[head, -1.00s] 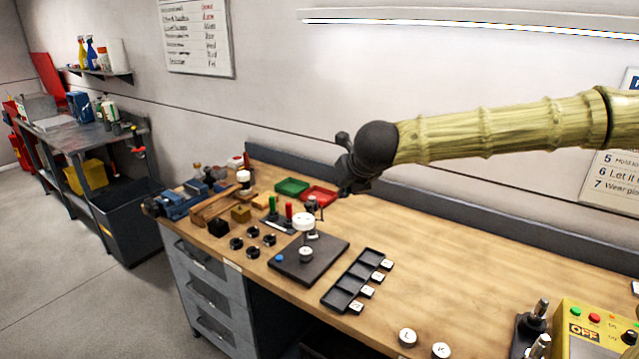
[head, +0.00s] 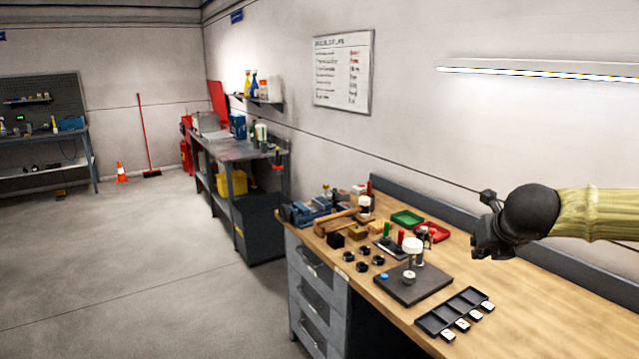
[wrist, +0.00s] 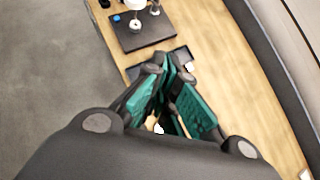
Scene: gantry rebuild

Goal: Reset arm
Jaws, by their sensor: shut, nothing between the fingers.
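My arm (head: 598,213) reaches in from the right edge of the head view, raised above the workbench. My gripper (head: 484,246) shows dark at its end, small and partly hidden by the wrist. In the wrist view my gripper (wrist: 166,68) has its green-padded fingers drawn together at the tips, with nothing between them. It is above the bench and apart from the things on it.
The wooden workbench (head: 545,305) holds a dark plate (head: 430,290) with a white-topped fixture, a slotted black tray (head: 432,325), a green bin (head: 407,218) and a red bin (head: 440,233). Open floor (head: 130,270) lies to the left.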

